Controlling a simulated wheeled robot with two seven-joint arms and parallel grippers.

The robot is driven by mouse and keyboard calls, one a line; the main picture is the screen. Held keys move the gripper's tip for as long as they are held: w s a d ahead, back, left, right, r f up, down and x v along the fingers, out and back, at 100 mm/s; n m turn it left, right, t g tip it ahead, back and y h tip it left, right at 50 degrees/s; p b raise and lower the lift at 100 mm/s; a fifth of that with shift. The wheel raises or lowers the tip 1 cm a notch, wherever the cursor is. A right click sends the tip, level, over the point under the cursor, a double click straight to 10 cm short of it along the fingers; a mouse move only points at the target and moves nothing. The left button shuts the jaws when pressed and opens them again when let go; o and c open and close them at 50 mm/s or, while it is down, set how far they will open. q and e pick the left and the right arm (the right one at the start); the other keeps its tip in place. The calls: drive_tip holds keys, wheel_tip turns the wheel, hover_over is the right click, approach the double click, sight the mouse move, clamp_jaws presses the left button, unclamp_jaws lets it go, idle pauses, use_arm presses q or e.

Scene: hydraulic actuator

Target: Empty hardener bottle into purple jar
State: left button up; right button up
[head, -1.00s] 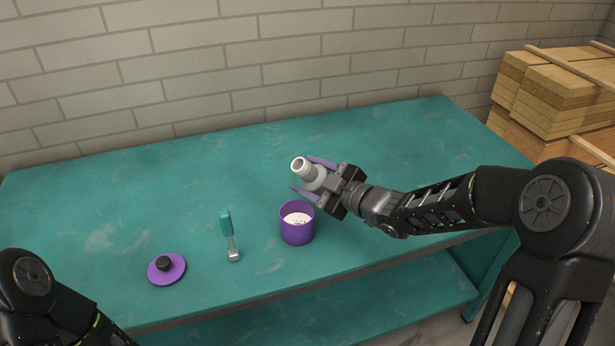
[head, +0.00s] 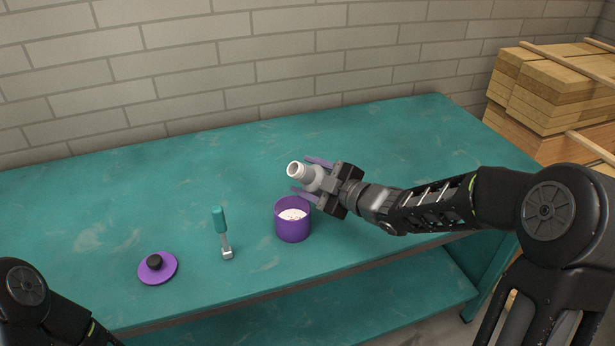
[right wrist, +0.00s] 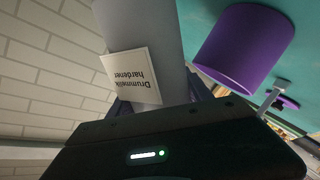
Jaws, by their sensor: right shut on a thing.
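The purple jar (head: 292,226) stands upright and open on the teal workbench, with white, speckled contents inside. It also shows in the right wrist view (right wrist: 243,48). My right gripper (head: 313,178) is shut on the grey hardener bottle (head: 304,173), whose open mouth points left and slightly up. The bottle is held tilted above and just behind the jar, apart from it. Its label reading "hardener" shows in the right wrist view (right wrist: 131,75). The purple lid (head: 158,268) with a black knob lies on the bench at the left. My left gripper is out of view; only its arm shows.
The teal workbench (head: 110,215) is otherwise clear. A brick wall runs behind it, and stacked timber (head: 560,95) stands at the right.

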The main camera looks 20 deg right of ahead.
drive_tip(key=shift+w+d+f+n+h+b, duration=0.15)
drive_tip(key=shift+d+f+n+h+b, duration=0.35)
drive_tip(key=shift+n+b, duration=0.75)
drive_tip(key=shift+d+m+b, duration=0.1)
drive_tip(key=shift+m+b, duration=0.15)
drive_tip(key=shift+b, duration=0.2)
drive_tip(key=shift+d+f+b, duration=0.1)
drive_tip(key=shift+f+b, duration=0.05)
drive_tip(key=shift+b, duration=0.2)
drive_tip(key=shift+w+d+f+n+h+b, duration=0.15)
drive_tip(key=shift+d+n+h+b, duration=0.2)
drive_tip(key=shift+n+b, duration=0.65)
drive_tip(key=shift+b, duration=0.3)
drive_tip(key=shift+d+h+b, duration=0.1)
drive_tip(key=shift+h+b, duration=0.15)
drive_tip(key=shift+b, duration=0.45)
drive_tip(key=shift+d+n+h+b, duration=0.2)
drive_tip(key=shift+n+h+b, duration=0.1)
drive_tip(key=shift+n+b, duration=0.5)
